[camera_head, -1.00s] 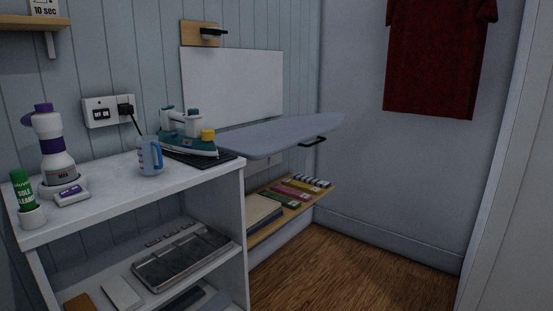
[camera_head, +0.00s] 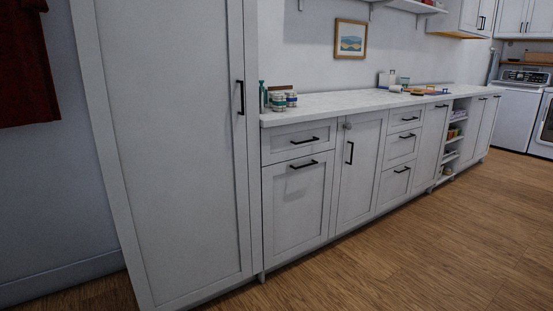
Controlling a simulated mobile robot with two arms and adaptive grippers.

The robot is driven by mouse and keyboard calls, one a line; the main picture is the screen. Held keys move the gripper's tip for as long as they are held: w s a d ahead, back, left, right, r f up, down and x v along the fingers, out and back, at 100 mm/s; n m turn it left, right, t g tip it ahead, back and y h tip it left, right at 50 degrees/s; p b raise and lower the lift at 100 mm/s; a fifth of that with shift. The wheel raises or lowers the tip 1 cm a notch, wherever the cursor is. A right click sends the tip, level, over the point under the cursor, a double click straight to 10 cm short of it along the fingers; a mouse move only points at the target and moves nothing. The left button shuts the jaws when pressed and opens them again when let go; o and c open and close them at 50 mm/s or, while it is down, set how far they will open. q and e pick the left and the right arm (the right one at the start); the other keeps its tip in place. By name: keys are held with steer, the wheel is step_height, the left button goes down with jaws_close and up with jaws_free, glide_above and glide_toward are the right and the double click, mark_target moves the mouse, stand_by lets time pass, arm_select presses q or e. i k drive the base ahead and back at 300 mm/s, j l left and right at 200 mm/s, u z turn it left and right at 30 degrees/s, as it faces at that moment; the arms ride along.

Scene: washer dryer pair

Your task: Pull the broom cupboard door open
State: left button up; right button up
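A tall white cupboard door (camera_head: 175,150) stands at the left of the head view, at the end of the counter run. It looks like the broom cupboard door and is shut. Its black vertical bar handle (camera_head: 241,97) is on the right side of the door, a little above the counter's height. Neither of my grippers shows in the view.
A white counter (camera_head: 340,100) with drawers and doors runs right from the tall cupboard. Small jars (camera_head: 284,100) stand on its near end. A washer (camera_head: 518,108) is at the far right. The wooden floor (camera_head: 400,255) in front is clear. A red garment (camera_head: 20,70) hangs at left.

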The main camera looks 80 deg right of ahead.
mark_target(164, 81)
steer(key=j+z, duration=0.2)
steer(key=z, duration=1.8)
